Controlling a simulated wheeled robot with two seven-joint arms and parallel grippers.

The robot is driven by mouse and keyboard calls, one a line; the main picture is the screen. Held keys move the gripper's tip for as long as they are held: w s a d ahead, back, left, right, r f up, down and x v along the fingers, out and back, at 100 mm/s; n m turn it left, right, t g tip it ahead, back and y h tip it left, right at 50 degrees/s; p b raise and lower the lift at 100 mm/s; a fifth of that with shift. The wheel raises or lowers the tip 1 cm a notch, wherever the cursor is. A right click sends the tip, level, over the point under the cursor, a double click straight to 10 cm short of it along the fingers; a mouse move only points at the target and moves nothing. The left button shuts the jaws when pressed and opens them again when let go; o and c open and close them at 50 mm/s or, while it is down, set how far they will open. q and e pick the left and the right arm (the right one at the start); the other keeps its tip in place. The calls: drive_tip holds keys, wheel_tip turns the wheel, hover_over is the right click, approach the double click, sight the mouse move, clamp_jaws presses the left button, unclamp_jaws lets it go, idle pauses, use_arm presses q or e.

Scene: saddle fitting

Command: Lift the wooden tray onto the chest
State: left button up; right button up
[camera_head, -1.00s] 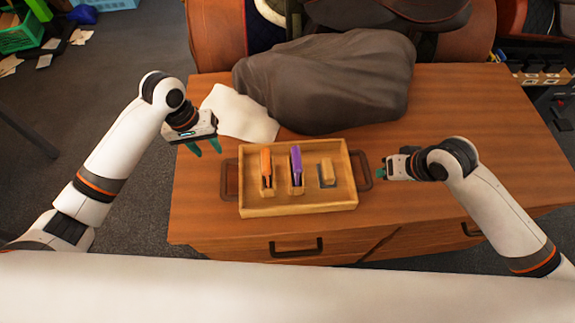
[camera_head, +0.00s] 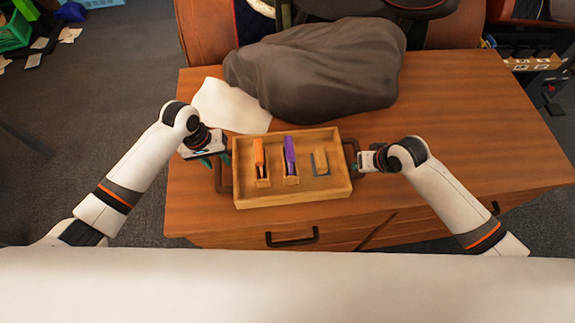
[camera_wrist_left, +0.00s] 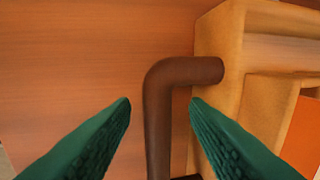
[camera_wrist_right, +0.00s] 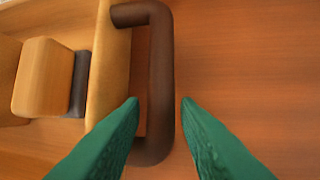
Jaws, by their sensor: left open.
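The wooden tray (camera_head: 293,200) lies on the wooden top near its front edge. It holds an orange-handled tool (camera_head: 259,155), a purple-handled tool (camera_head: 290,153) and a small wooden block with a grey base (camera_head: 320,161). My left gripper (camera_head: 213,162) is open at the tray's left handle. In the left wrist view, the dark handle (camera_wrist_left: 158,110) stands between the green fingertips (camera_wrist_left: 160,102), with gaps on both sides. My right gripper (camera_head: 364,160) is at the right handle. In the right wrist view, that handle (camera_wrist_right: 161,75) lies between the parted fingertips (camera_wrist_right: 160,100).
The chest (camera_head: 480,130) has a broad wooden top, clear on the right. A large dark grey covered bulk (camera_head: 315,75) lies behind the tray. A white sheet (camera_head: 230,105) lies at the back left. A drawer pull (camera_head: 292,237) shows on the front.

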use_arm(q)
drive_tip(key=shift+d+f, duration=0.15)
drive_tip(key=shift+f, duration=0.75)
use_arm(e)
drive_tip(key=shift+x, duration=0.9)
use_arm(q)
drive_tip(key=c, duration=0.5)
use_arm(e)
drive_tip(key=c, duration=0.5)
use_arm(q)
clamp_jaws()
use_arm(e)
clamp_jaws()
drive_tip(key=shift+w+r, duration=0.1)
